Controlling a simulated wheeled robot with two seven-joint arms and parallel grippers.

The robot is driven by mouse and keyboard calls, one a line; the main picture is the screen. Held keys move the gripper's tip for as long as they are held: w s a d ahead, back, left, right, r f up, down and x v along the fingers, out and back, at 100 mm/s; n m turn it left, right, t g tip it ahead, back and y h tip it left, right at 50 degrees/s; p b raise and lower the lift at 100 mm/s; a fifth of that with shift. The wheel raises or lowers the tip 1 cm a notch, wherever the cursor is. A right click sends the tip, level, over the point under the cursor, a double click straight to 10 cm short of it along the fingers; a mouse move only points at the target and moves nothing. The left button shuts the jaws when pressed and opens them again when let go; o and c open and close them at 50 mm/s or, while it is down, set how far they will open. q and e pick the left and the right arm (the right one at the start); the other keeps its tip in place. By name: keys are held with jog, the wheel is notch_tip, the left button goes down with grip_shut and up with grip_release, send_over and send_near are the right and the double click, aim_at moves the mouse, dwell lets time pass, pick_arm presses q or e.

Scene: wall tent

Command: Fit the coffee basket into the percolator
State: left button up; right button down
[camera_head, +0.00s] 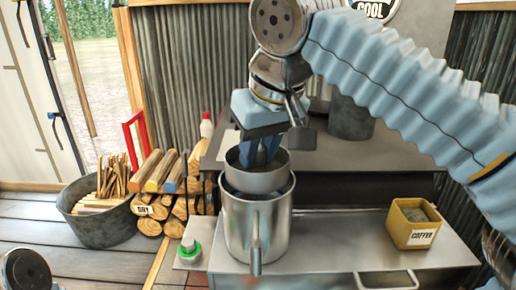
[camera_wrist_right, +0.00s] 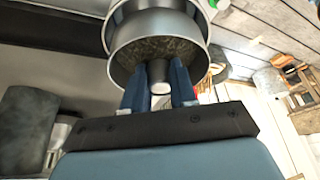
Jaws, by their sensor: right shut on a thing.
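The percolator (camera_head: 255,232) is a tall metal pot with its handle facing me, upright on the metal stove top. The coffee basket (camera_head: 257,182) is a round metal cup directly over the percolator's mouth; from the head view I cannot tell whether its bottom is inside the rim. My right gripper (camera_head: 263,155) points down into the basket, its blue fingers shut on the basket's central stem. In the right wrist view, the fingers (camera_wrist_right: 159,90) clasp the stem, the basket (camera_wrist_right: 115,70) has a dark speckled inside, and part of the percolator shows behind it. My left gripper is out of view.
A yellow coffee box (camera_head: 408,234) stands right of the percolator on the stove top. A knob with a green ring (camera_head: 188,252) is at the left. Stacked logs (camera_head: 170,190) and a tub (camera_head: 95,228) of kindling lie further left. The metal surface between percolator and box is clear.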

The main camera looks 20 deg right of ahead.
jog(key=shift+f+b, duration=2.2)
jog(key=shift+f, duration=1.25)
dwell(2.0)
jog(key=shift+r+p, duration=0.2)
jog(key=shift+p, duration=0.15)
dwell(0.5)
jog(key=c, duration=0.8)
grip_release()
jog(key=shift+f, duration=0.1)
jog(key=shift+f+b, duration=0.2)
jog(key=shift+b, duration=0.2)
notch_tip(320, 180, up, 10)
jog(key=p, duration=0.6)
jog(key=shift+p, duration=0.3)
jog(key=shift+w, duration=0.1)
